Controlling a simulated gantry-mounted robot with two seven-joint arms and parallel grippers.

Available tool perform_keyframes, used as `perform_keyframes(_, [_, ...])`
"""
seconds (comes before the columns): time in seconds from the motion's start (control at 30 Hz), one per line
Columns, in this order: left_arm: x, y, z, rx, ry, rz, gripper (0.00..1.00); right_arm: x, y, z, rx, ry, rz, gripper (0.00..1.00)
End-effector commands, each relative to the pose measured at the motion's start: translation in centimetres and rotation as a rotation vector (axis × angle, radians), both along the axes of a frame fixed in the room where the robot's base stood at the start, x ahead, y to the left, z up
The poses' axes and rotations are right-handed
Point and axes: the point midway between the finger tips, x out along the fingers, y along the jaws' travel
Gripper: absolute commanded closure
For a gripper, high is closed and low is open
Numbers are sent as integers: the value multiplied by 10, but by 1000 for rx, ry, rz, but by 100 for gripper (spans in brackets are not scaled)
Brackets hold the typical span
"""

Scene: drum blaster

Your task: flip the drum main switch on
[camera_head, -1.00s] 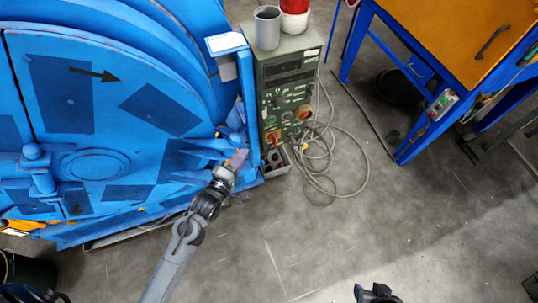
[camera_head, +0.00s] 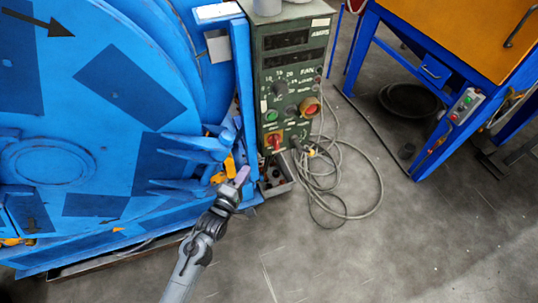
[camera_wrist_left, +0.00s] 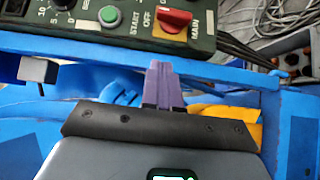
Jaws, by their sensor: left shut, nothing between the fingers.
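The main switch (camera_head: 273,142) is a red handle on a yellow plate, low on the green control box (camera_head: 293,75). In the left wrist view the switch (camera_wrist_left: 172,22) sits beside the words OFF and MAIN. Its handle runs upright in the head view. My left gripper (camera_head: 241,177) is shut and empty, below and left of the switch and apart from it. In the left wrist view its purple fingers (camera_wrist_left: 162,85) point toward the panel, with a blue rail between them and the switch. My right gripper is not in view.
The blue drum (camera_head: 110,100) fills the left, with pointed blue fins (camera_head: 190,187) beside my left gripper. Cables (camera_head: 340,180) lie coiled on the floor. The floor front right is clear.

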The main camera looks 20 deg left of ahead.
Motion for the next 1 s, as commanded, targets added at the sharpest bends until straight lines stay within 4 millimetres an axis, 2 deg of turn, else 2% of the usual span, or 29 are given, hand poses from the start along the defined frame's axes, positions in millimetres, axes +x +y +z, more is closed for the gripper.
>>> perform_keyframes(0.47, [1, 0, -3, 1, -4, 0, 100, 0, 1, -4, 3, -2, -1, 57])
perform_keyframes(0.63, [7, 0, -4, 1, -4, 0, 100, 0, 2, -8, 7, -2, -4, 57])
perform_keyframes(0.77, [21, 0, -5, 1, -6, 0, 100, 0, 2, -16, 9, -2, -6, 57])
perform_keyframes(1.0, [63, -2, -7, 2, -7, -1, 100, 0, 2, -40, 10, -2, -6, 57])
